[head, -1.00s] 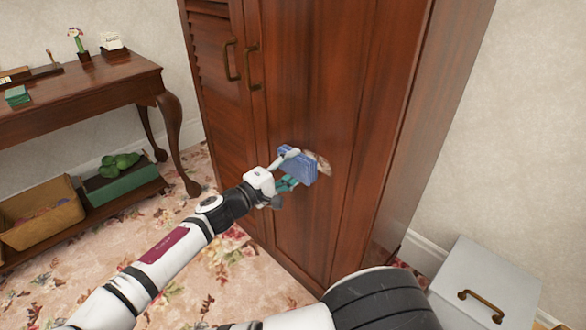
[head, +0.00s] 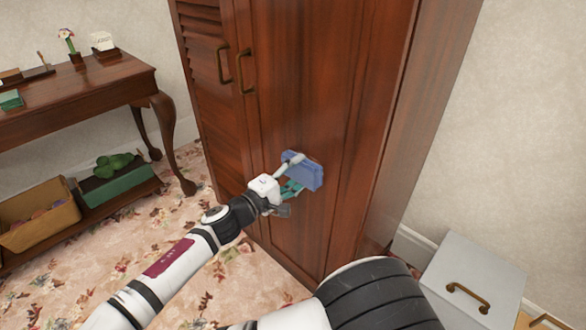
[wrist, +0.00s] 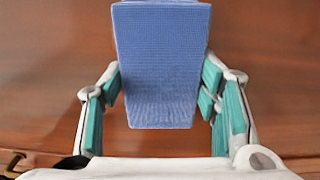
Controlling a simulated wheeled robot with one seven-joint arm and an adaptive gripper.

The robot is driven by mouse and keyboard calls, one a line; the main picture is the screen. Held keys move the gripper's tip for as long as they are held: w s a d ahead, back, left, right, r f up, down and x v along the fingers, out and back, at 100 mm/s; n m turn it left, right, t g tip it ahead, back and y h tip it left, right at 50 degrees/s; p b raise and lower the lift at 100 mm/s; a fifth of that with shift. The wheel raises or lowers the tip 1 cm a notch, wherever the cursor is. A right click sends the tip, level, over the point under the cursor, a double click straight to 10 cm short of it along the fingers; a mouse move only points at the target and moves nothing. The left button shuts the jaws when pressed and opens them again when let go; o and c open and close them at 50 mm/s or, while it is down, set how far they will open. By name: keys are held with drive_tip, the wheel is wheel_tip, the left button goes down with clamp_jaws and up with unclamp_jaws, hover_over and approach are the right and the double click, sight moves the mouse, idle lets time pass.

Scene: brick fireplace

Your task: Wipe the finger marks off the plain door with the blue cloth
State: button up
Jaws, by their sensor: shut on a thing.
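The plain door (head: 300,95) is the smooth right-hand door of a tall reddish-brown wardrobe, with a curved brass handle (head: 245,73). My gripper (head: 294,173) is shut on the folded blue cloth (head: 309,172), which is at the door's face below the handle. In the wrist view the cloth (wrist: 160,70) stands out between the teal finger pads, with brown wood behind it. I see no finger marks on the door now; the patch behind the cloth is hidden. I cannot tell how firmly the cloth touches the wood.
A louvred door (head: 207,75) with its own handle is on the left. A wooden side table (head: 90,95) stands further left, above a yellow bin (head: 38,215) and a green box (head: 117,187). A grey box (head: 473,275) stands at the lower right. Floral carpet lies between.

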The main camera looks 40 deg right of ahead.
sight(305, 178)
drive_tip(key=shift+s+r+p, duration=0.1)
drive_tip(key=shift+s+p, duration=1.35)
drive_tip(key=shift+s, duration=1.9)
drive_tip(key=shift+d, duration=0.1)
drive_tip(key=shift+w, duration=0.1)
drive_tip(key=shift+w, duration=1.15)
drive_tip(key=shift+w+d, duration=0.1)
drive_tip(key=shift+w, duration=0.45)
drive_tip(key=shift+c, duration=1)
drive_tip(key=shift+w+a+b, duration=0.15)
drive_tip(key=shift+w+b, duration=0.05)
drive_tip(key=shift+w, duration=1.6)
drive_tip(key=shift+w+a+b, duration=0.15)
drive_tip(key=shift+w+b, duration=0.05)
drive_tip(key=shift+w, duration=1.6)
drive_tip(key=shift+a, duration=0.1)
drive_tip(key=shift+s+a, duration=0.1)
drive_tip(key=shift+a, duration=2.8)
